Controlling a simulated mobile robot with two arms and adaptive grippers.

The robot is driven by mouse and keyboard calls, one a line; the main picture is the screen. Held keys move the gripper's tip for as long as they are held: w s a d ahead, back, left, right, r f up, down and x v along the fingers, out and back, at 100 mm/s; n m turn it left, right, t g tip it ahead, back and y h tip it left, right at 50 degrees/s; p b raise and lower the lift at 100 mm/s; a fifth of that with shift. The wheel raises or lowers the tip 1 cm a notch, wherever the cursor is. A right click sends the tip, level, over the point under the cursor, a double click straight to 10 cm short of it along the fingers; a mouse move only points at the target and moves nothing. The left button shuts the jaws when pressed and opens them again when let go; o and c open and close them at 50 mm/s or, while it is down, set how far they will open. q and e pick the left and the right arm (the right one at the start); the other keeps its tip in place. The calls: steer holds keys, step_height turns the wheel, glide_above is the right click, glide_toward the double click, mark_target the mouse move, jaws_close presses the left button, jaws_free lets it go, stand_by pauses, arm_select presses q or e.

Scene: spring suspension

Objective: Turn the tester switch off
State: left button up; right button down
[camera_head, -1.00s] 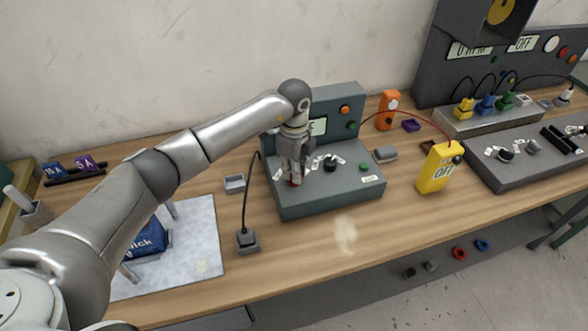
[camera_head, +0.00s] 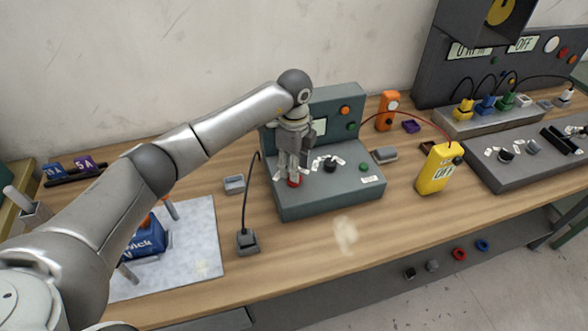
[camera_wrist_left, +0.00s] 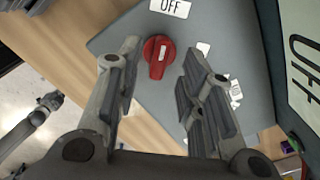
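The tester (camera_head: 330,205) is a grey-green box with an upright back panel, on the wooden bench in the head view. Its red rotary switch (camera_head: 294,182) sits on the box's left part, under my left gripper (camera_head: 291,172). In the left wrist view, the red switch (camera_wrist_left: 158,56) lies between the spread fingers of my left gripper (camera_wrist_left: 163,56), with gaps on both sides. An OFF label (camera_wrist_left: 170,7) is beside the switch. The panel's display (camera_wrist_left: 304,50) is cut off, with large letters partly readable. A grey arm at the wrist view's left seems to be my right one, its gripper too small to read.
A black knob (camera_head: 331,165) with small white labels is on the tester's top. A yellow meter reading OFF (camera_head: 437,175) stands to the right, with a red cable. A black cable ends in a grey block (camera_head: 247,241) on the left.

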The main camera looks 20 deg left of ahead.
arm_select(q)
step_height(320, 180, up, 10)
stand_by(0.3)
steer(key=shift+f, duration=0.15)
